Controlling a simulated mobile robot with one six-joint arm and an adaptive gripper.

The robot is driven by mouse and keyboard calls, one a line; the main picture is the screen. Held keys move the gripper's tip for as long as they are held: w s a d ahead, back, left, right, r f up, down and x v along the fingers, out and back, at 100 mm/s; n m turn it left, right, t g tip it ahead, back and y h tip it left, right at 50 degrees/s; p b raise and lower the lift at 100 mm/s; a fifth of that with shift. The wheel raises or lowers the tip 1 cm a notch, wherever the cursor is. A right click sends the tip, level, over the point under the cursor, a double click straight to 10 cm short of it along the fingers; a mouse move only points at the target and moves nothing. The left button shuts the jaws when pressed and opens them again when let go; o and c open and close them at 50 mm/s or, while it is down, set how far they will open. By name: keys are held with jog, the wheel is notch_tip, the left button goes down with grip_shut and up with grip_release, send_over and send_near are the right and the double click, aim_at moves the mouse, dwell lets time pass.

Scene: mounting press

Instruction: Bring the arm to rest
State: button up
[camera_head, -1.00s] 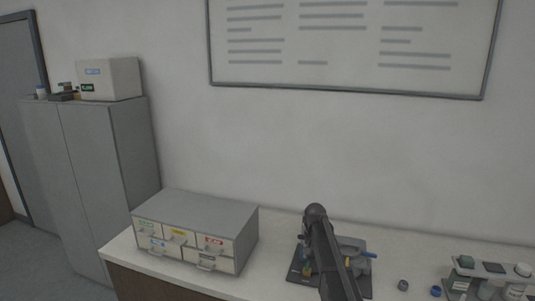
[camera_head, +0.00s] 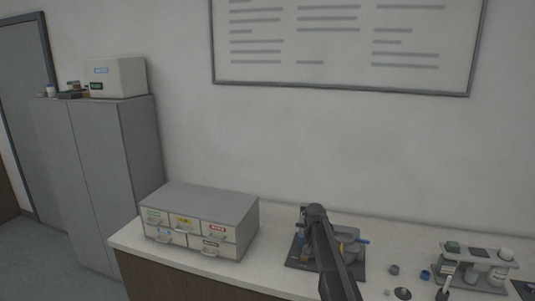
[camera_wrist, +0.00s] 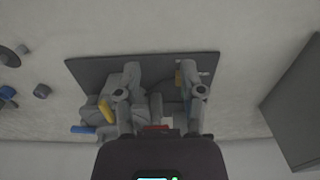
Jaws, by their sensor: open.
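My gripper (camera_wrist: 160,80) is open in the wrist view, with its two grey fingers apart over the mounting press. Nothing shows held between the fingertips. The grey press (camera_wrist: 92,112) has yellow and blue parts and stands on a dark base plate (camera_wrist: 90,68). In the head view my dark arm (camera_head: 333,260) reaches over the counter and covers part of the press (camera_head: 349,240). The fingers are hidden there behind the arm. I cannot tell how high they are above the press.
A drawer cabinet (camera_head: 210,198) stands left of the press on the counter (camera_head: 130,238). A rack with bottles (camera_head: 478,265) and small round parts, one blue (camera_head: 425,275), are to the right. A tall grey cupboard (camera_head: 90,170) stands far left. Space above the counter is clear.

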jog(key=s+f+n+b, duration=0.1)
jog(key=s+f+b, duration=0.2)
jog(key=s, duration=0.7)
jog(key=s+f+n+b, duration=0.1)
jog(key=s+f+b, duration=0.2)
jog(key=s, duration=0.7)
jog(key=s+f+n+b, duration=0.1)
jog(key=s+f+b, duration=0.3)
jog(key=s, duration=0.6)
jog(key=shift+n, duration=0.3)
jog(key=shift+d, duration=0.1)
